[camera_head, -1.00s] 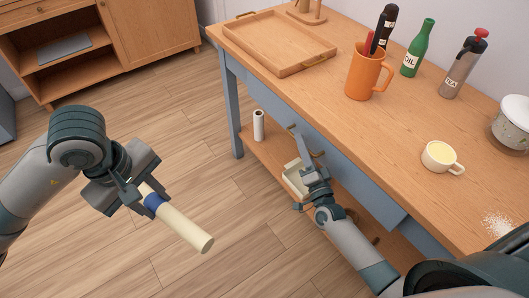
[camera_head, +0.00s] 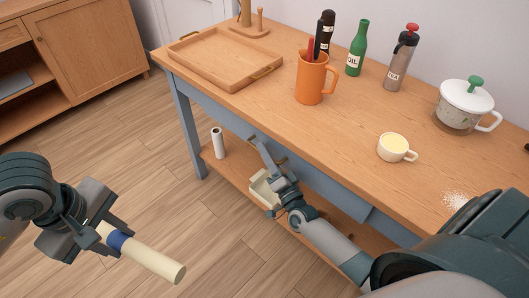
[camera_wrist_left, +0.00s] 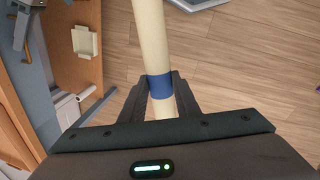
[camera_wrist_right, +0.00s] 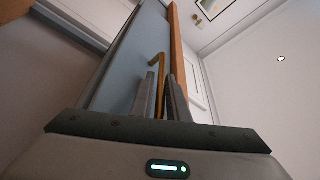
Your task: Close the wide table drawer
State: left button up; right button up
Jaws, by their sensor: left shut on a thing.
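The wide drawer (camera_head: 325,183) is the blue-grey front under the wooden tabletop. Its right end juts out a little from the table in the head view. It has a brass handle (camera_head: 282,160), which also shows in the right wrist view (camera_wrist_right: 157,62). My right gripper (camera_head: 264,153) is at the drawer front beside the handle. Its fingers (camera_wrist_right: 161,78) are near each other, and I cannot tell whether they touch the handle. My left gripper (camera_head: 108,236) is shut on a cream cylinder (camera_head: 155,262) with a blue band, held over the floor left of the table.
On the tabletop stand a wooden tray (camera_head: 225,62), an orange mug (camera_head: 311,80), a green bottle (camera_head: 357,50), a grey flask (camera_head: 400,62), a cream cup (camera_head: 394,148) and a lidded pot (camera_head: 463,105). A cream box (camera_head: 262,190) and a white roll (camera_head: 218,143) are on the lower shelf.

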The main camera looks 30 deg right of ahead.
aim_at(108, 244)
jog(key=shift+f, duration=0.1)
